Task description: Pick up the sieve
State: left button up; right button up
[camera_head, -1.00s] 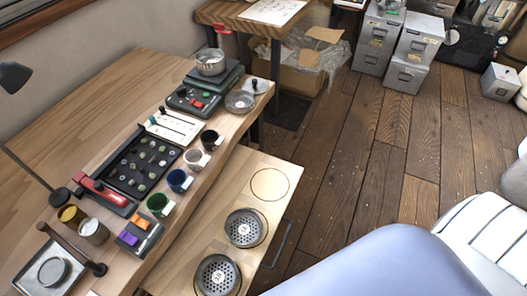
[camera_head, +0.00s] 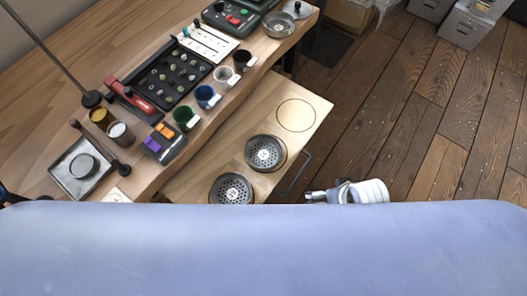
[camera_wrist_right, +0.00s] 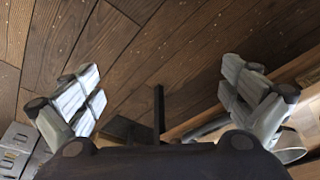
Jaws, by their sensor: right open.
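Two round metal sieves with perforated faces sit in circles on a pull-out wooden shelf (camera_head: 190,183): one sieve (camera_head: 265,152) in the middle and another sieve (camera_head: 231,189) nearer me. I cannot tell which one is meant. A third circle (camera_head: 296,115) at the far end is empty. My right gripper (camera_head: 316,196) is just right of the shelf, beyond its dark handle, apart from both sieves. In the right wrist view my right gripper (camera_wrist_right: 163,72) is open and empty, its fingers spread wide over the floor. My left gripper does not show.
The shelf handle (camera_head: 296,172) sticks out toward the right. The wooden floor (camera_head: 420,120) at right is clear.

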jog(key=w+a+r, duration=0.2)
jog(key=a+r, duration=0.2)
jog(key=r, duration=0.3)
notch_tip(320, 180, up, 8)
jog(key=m+g, duration=0.3)
jog(key=m, duration=0.8)
send_over(262, 156)
jog(key=shift+h, duration=0.3)
notch_tip(262, 156, down, 11)
jog(key=shift+r+b, duration=0.15)
jog(key=shift+b, duration=0.35)
jog(key=c, duration=0.9)
